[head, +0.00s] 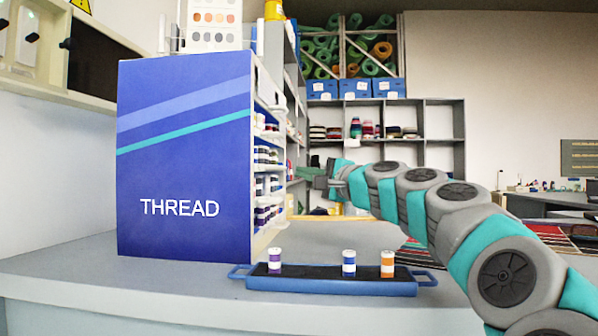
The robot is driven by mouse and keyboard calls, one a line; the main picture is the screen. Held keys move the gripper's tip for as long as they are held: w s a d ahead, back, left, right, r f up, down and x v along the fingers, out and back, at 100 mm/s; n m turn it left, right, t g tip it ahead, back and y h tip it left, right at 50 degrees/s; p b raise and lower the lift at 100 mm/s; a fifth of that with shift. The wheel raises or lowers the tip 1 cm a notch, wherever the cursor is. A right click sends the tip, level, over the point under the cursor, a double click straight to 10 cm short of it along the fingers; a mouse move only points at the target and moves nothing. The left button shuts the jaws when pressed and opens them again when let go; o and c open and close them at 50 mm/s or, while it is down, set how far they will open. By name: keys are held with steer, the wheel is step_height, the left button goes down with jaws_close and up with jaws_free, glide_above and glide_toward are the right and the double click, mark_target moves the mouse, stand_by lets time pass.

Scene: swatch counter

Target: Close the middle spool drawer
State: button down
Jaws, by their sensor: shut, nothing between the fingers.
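The blue THREAD cabinet (184,160) stands on the counter at the left, its side panel towards me. Its open face is turned right and seen at a steep angle, with rows of spools (268,186) in it. I cannot tell which row is the middle spool drawer or how far it stands out. My gripper (312,173) is at the end of my arm, just right of the cabinet's spool face. It is shut and empty. Whether it touches a drawer cannot be told.
A blue-rimmed tray (388,289) with three spools, purple (274,261), blue (348,263) and orange (387,264), lies on the counter (150,285) in front of the cabinet. Grey shelves (440,120) stand behind. The counter's left front is clear.

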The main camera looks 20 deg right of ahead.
steer(key=d+v, duration=0.1)
steer(key=v, duration=1)
steer(key=shift+d+b, duration=0.2)
steer(key=shift+b, duration=0.2)
